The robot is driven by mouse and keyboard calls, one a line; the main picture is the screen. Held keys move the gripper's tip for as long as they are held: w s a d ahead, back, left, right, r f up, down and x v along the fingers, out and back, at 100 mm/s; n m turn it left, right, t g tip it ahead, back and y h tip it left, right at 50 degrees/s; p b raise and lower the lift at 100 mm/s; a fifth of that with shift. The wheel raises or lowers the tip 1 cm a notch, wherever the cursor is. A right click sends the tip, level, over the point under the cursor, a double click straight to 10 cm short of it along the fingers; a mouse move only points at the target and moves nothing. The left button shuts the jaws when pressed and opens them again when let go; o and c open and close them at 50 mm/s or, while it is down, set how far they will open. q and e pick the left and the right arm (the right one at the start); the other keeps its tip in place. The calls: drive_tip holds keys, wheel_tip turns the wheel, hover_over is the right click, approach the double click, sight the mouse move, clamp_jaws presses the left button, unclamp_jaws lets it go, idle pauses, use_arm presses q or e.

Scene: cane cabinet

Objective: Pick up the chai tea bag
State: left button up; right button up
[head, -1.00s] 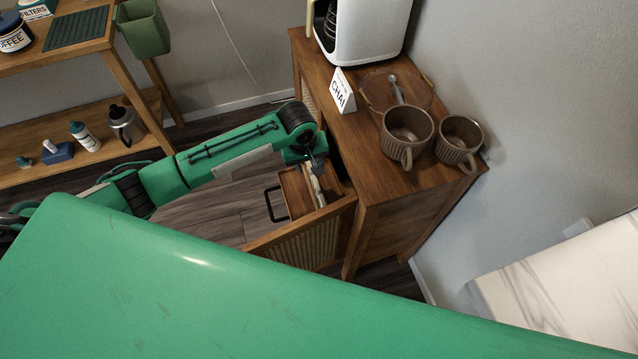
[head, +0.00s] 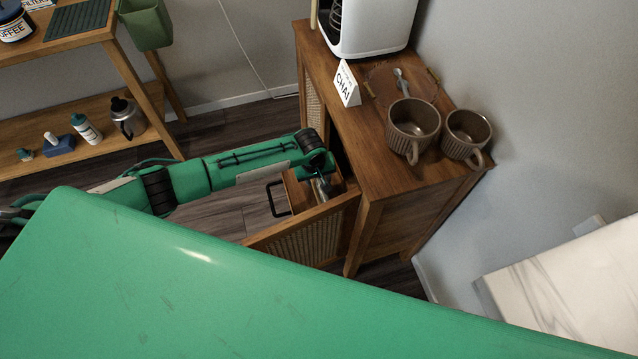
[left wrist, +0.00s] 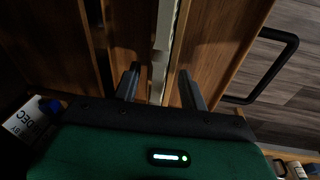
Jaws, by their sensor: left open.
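My left gripper (head: 323,187) reaches down into the open wooden drawer (head: 297,193) of the cane cabinet. In the left wrist view its two dark fingers (left wrist: 160,76) are apart, so it is open. A thin pale strip (left wrist: 163,38), seen edge-on, runs between the fingers inside the drawer. It may be a tea bag edge; I cannot read any label on it. In the head view my gripper and arm hide most of the drawer's contents. A white CHAI sign (head: 347,84) stands on the cabinet top. My right gripper is not in view.
The cane cabinet door (head: 310,240) stands open beside the drawer, which has a black handle (head: 275,199). Two brown mugs (head: 412,128) and a white coffee machine (head: 370,28) stand on the cabinet top (head: 385,180). A wooden shelf (head: 75,158) is at the left.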

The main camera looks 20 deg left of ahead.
use_arm(q)
clamp_jaws()
drive_tip(key=shift+r, duration=0.15)
idle(0.4)
